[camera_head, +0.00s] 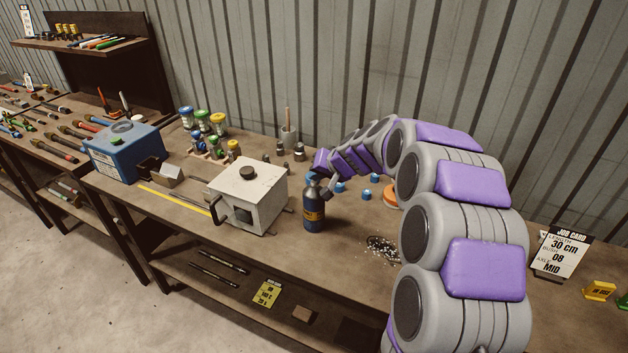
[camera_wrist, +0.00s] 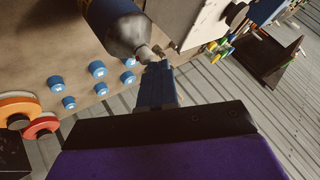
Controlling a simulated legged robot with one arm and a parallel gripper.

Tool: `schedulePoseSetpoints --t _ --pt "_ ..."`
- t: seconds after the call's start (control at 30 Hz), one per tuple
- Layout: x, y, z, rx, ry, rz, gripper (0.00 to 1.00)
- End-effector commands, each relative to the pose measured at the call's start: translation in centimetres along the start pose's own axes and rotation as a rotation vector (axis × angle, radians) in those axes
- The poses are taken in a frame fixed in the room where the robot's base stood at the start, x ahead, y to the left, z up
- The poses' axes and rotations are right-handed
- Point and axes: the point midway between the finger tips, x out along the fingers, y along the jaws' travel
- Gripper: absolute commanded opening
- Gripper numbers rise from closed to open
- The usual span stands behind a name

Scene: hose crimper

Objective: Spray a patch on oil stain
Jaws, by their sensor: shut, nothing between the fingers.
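In the head view my gripper (camera_head: 314,180) is small and partly merges with the bottle top. A dark patch with pale specks (camera_head: 383,248) lies on the bench right of the bottle; whether it is oil is unclear.
The white machine (camera_head: 248,195) stands close left of the bottle, with a blue machine (camera_head: 125,148) farther left. Several blue caps (camera_wrist: 97,69) and orange-red rings (camera_wrist: 40,124) lie near the gripper. A job card (camera_head: 560,252) stands at the right. Corrugated wall is behind.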

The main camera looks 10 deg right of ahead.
Motion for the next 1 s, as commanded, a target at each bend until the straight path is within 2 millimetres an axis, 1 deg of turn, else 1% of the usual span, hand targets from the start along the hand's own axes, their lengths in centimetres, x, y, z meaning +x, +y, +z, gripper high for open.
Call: schedulePoseSetpoints --t 0.27,0.8,1.0 --pt "-0.3 -0.2 -0.2 0.0 0.001 0.0 0.0" --pt "-3.6 -2.6 -2.6 0.0 0.001 0.0 0.0" --pt "-4.2 -3.1 -3.1 0.001 0.001 0.001 0.0"
